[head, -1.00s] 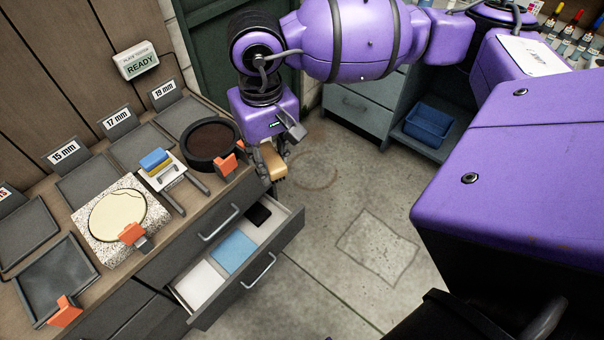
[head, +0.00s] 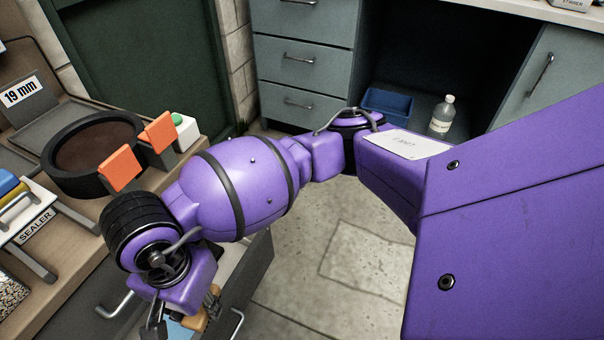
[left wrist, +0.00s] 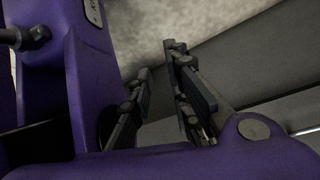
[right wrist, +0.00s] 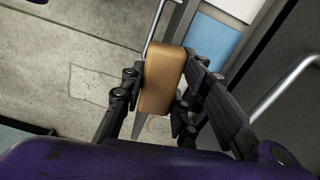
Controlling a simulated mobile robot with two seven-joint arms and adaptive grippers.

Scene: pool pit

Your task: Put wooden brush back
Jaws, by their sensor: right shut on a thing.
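The wooden brush (right wrist: 163,78) is a tan block held between the two black fingers of my right gripper (right wrist: 158,100). In the head view the brush (head: 197,322) shows only partly beside my right gripper (head: 182,322), low in the picture. The brush is near the front edge of the open drawer (head: 250,275); I cannot tell its height. In the right wrist view the drawer's blue compartment (right wrist: 212,40) and white compartment (right wrist: 235,8) lie beyond the brush. My left gripper (left wrist: 160,65) is empty with its fingers apart, and is outside the head view.
A round black sieve-like pan (head: 95,150) with orange clips stands on the counter, beside a sealer stand (head: 35,222). A blue bin (head: 388,103) and a bottle (head: 441,117) sit in the open cabinet. The floor (head: 310,265) right of the drawer is clear.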

